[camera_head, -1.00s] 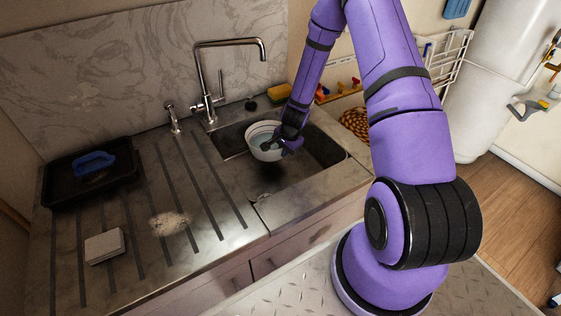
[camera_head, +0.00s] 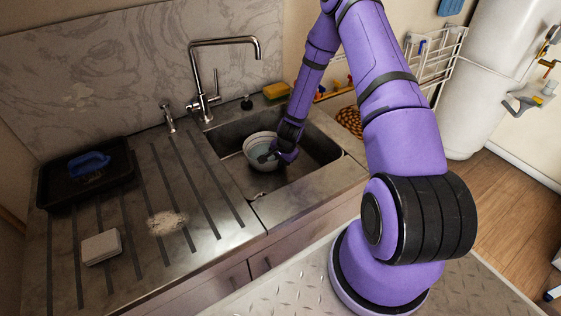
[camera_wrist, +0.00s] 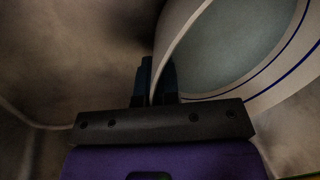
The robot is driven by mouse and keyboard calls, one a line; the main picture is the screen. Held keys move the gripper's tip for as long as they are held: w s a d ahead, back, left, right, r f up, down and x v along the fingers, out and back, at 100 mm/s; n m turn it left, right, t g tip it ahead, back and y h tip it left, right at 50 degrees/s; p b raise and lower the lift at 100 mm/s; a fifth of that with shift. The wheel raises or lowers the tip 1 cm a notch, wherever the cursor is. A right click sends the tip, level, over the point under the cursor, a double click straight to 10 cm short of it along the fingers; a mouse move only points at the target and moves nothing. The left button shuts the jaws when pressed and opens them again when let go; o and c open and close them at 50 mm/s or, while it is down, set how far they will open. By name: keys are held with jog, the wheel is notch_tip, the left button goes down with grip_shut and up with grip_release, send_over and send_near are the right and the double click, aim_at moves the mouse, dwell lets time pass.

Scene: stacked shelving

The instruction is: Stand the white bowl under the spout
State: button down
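The white bowl (camera_head: 262,141) is down inside the sink basin, its open side up, with a grey-green inside and thin blue lines near its rim. In the wrist view the bowl (camera_wrist: 235,45) fills the upper right. Whether the bowl touches the basin floor is hard to tell.
The sink basin (camera_head: 232,132) has walls close around the bowl. A yellow-green sponge (camera_head: 276,91) and a dark plug (camera_head: 247,103) lie behind it. A black tray (camera_head: 62,190) with a blue brush (camera_head: 89,163) and a white block (camera_head: 101,247) are on the draining board.

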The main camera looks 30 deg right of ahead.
jog(key=shift+f, duration=0.1)
jog(key=c, duration=1.4)
grip_release()
jog(key=shift+o, duration=0.2)
